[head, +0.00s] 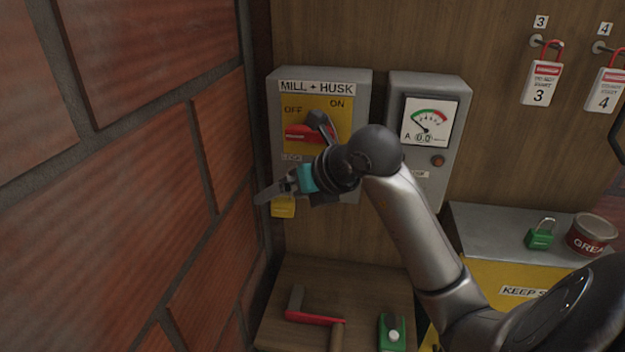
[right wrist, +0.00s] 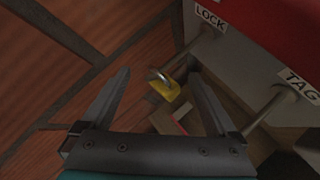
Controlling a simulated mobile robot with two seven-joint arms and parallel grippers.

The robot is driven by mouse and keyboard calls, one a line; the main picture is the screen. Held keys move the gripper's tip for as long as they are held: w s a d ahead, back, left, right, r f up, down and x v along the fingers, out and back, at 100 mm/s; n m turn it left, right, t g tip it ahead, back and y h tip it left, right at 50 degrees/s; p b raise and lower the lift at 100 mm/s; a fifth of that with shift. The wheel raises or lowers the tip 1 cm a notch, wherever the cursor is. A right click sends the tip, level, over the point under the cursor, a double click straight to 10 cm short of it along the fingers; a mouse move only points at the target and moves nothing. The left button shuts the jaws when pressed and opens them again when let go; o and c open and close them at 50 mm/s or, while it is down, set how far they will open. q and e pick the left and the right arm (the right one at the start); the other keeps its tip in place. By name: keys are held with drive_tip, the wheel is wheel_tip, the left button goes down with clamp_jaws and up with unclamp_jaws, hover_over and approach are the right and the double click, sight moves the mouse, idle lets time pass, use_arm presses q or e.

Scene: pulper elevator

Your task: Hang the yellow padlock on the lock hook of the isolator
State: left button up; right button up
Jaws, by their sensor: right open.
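The yellow padlock (head: 283,208) is below the lower left of the grey isolator box (head: 363,90) labelled MILL + HUSK. In the right wrist view the padlock (right wrist: 168,90) appears to hang by its shackle at the outer end of the lock hook (right wrist: 190,50), under the LOCK label. My right gripper (head: 266,196) is open, with its fingers (right wrist: 158,78) either side of the padlock and a gap to each. The isolator's red handle (head: 300,133) points left, towards OFF. My right wrist hides part of the box's lower front. My left gripper is out of view.
A TAG hook (right wrist: 270,105) sticks out bare beside the lock hook. A brick wall (head: 130,180) stands close on the left. An ammeter box (head: 452,115) is to the right.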

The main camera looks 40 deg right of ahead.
drive_tip(key=b+v, duration=0.1)
drive_tip(key=v, duration=1.2)
drive_tip(key=shift+s+r, duration=0.2)
drive_tip(key=shift+s, duration=0.1)
drive_tip(key=shift+s, duration=0.1)
